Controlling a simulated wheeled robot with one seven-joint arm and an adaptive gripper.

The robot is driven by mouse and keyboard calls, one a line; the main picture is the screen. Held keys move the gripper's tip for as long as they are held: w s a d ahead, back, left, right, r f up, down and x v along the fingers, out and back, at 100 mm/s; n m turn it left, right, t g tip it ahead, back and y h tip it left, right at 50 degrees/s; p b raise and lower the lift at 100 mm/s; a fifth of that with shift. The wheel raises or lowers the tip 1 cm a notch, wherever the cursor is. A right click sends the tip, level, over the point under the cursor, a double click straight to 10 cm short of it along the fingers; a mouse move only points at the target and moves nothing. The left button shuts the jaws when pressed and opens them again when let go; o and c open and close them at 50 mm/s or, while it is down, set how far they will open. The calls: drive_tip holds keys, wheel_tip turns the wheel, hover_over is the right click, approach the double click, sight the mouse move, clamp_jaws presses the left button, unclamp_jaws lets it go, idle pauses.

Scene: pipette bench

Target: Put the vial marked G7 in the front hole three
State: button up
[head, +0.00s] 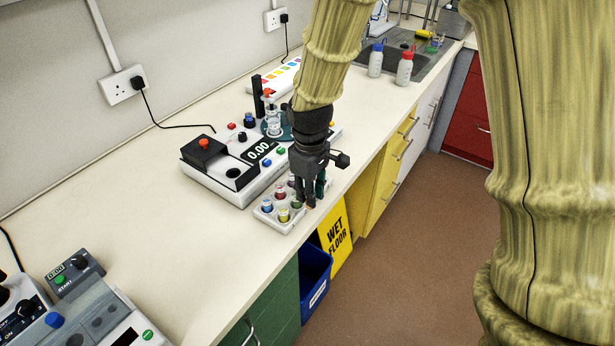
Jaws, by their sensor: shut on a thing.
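A small pale rack (271,222) stands at the front edge of the bench and holds several vials with coloured contents. Among them are a yellow one (284,215), a red one (280,193) and a blue-topped one (267,205). My gripper (308,203) points down at the rack's right end and is shut on a vial, which its fingers mostly hide. The vial markings, G7 included, are too small to read. The fingers also cover the rack's right side, so I cannot tell whether the held vial is in a hole or above it.
A white instrument (228,172) reading 0.00 stands close behind the rack. Glassware (273,126) is on a stand behind my gripper. A blue bin (315,275) and a yellow wet-floor sign (337,237) are below the bench edge. Bare worktop (130,235) lies to the left.

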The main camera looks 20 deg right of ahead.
drive_tip(key=shift+w+d+f+p, duration=0.35)
drive_tip(key=shift+w+f+p, duration=0.35)
drive_tip(key=shift+w, duration=0.55)
drive_tip(key=shift+w+d+f+p, duration=0.35)
drive_tip(key=shift+w+f+p, duration=0.3)
drive_tip(key=shift+w, duration=0.65)
drive_tip(key=shift+w+d+f+p, duration=0.35)
drive_tip(key=shift+w+f+p, duration=0.3)
drive_tip(key=shift+w, duration=0.6)
drive_tip(key=shift+f, duration=0.5)
drive_tip(key=o, duration=0.9)
drive_tip(key=shift+c, duration=0.2)
drive_tip(key=shift+r, duration=0.15)
wheel_tip(320, 180, up, 12)
drive_tip(key=b, duration=0.4)
drive_tip(key=shift+r, duration=0.25)
